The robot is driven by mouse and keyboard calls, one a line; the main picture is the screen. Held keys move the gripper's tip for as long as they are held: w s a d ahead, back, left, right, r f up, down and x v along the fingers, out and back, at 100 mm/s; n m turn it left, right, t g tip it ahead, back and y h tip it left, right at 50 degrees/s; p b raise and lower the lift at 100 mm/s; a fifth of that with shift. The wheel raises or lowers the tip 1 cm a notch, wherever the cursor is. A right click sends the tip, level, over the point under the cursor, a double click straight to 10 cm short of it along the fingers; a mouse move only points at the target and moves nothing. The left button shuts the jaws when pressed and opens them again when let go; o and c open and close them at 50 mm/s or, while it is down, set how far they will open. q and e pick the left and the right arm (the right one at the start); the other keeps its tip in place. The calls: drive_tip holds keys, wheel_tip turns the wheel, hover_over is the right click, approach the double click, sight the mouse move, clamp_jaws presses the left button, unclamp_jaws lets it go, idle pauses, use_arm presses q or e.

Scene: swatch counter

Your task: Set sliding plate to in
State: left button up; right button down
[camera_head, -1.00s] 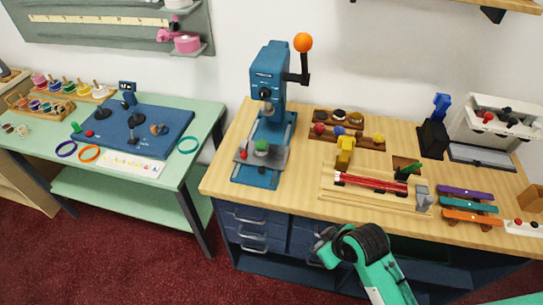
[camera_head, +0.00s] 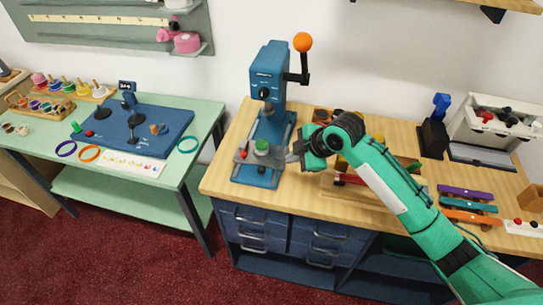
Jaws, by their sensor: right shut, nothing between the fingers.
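The sliding plate (camera_head: 244,156) is a grey plate across the base of the blue press (camera_head: 267,75) on the wooden counter. My right gripper (camera_head: 292,153) is shut and empty, at the right end of the plate. I cannot tell whether its fingertips touch the plate. The gripper and my green arm hide part of the counter behind them. My left gripper is not in view.
An orange ball (camera_head: 303,42) tops the press lever. Red rods (camera_head: 346,178) on a wooden rack lie partly behind my arm. Purple, teal and orange bars (camera_head: 466,192) lie to the right. A green table (camera_head: 205,122) stands to the left across a gap.

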sight(277, 146)
drive_tip(key=p+x, duration=0.2)
drive_tip(key=x, duration=0.8)
drive_tip(key=shift+w, duration=0.1)
drive_tip(key=shift+w+a+r+p, duration=0.1)
drive_tip(key=shift+w+p, duration=0.2)
drive_tip(key=shift+w, duration=0.2)
drive_tip(key=shift+w+a+r+p, duration=0.1)
drive_tip(key=shift+w+p, duration=0.2)
drive_tip(key=shift+w, duration=0.25)
drive_tip(key=shift+w+a+f, duration=0.1)
drive_tip(key=shift+w+a, duration=0.05)
drive_tip(key=shift+w, duration=0.65)
drive_tip(key=shift+w+f, duration=0.15)
drive_tip(key=shift+w, duration=0.2)
drive_tip(key=w+b, duration=0.1)
drive_tip(key=w, duration=0.1)
drive_tip(key=w+d+b, duration=0.1)
drive_tip(key=w+b, duration=0.1)
drive_tip(key=w+d+b, duration=0.1)
drive_tip(key=w, duration=0.1)
drive_tip(key=shift+w+d+f+b, duration=0.1)
drive_tip(key=shift+w+d+b, duration=0.1)
drive_tip(key=shift+w+b, duration=0.15)
drive_tip(key=shift+w+d, duration=0.15)
drive_tip(key=shift+w, duration=0.35)
drive_tip(key=shift+r, duration=0.25)
